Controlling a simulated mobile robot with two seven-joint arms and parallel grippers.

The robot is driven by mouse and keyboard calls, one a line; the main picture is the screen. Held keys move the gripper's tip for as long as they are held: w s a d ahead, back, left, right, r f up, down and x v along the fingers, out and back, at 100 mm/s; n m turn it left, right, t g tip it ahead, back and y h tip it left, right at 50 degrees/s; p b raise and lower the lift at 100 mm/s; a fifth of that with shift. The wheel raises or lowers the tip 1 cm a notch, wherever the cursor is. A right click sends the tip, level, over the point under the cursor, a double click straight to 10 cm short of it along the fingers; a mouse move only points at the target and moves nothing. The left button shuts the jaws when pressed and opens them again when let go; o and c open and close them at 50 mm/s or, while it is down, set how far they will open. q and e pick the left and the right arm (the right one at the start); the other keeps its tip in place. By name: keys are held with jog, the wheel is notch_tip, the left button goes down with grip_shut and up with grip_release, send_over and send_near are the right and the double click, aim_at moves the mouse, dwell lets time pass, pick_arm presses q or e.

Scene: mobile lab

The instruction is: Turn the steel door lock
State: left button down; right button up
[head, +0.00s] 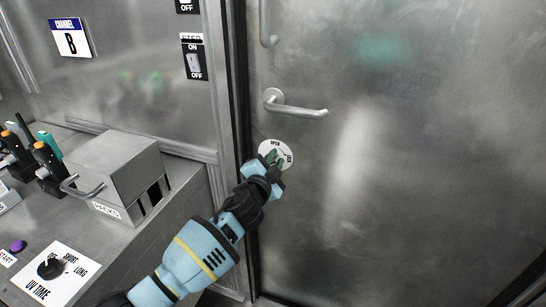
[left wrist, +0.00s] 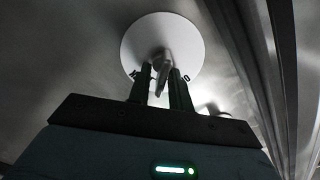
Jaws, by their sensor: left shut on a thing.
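The steel door (head: 420,170) fills the right of the head view. Its round white lock plate (head: 269,146), lettered OPEN at the top, sits below the lever handle (head: 296,108). My left gripper (head: 275,160) reaches the plate from the lower left and covers part of it. In the left wrist view the white plate (left wrist: 142,32) shows with a small grey lock knob (left wrist: 161,66) at its centre. The fingers of my left gripper (left wrist: 160,88) are on either side of the knob, shut on it. The knob's exact angle is hard to tell. My right gripper is not in view.
A steel bench at the left holds a grey box (head: 118,165) with a handle, several orange-tipped tools (head: 45,160), a UV TIME dial (head: 50,266) and a purple button (head: 17,246). ON/OFF switches (head: 194,62) are on the wall left of the door frame.

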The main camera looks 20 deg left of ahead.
pick_arm(q)
jog(key=m+p, duration=0.1)
jog(key=m, duration=0.2)
jog(key=shift+d+f+m, duration=0.1)
jog(key=shift+f+m, duration=0.05)
jog(key=shift+m, duration=0.25)
jog(key=shift+f+m+p, duration=0.25)
jog(key=shift+m+p, duration=0.05)
jog(key=shift+m, duration=1.5)
jog(key=c, duration=1.6)
grip_release()
jog(key=shift+o, duration=0.2)
jog(key=shift+s, duration=0.1)
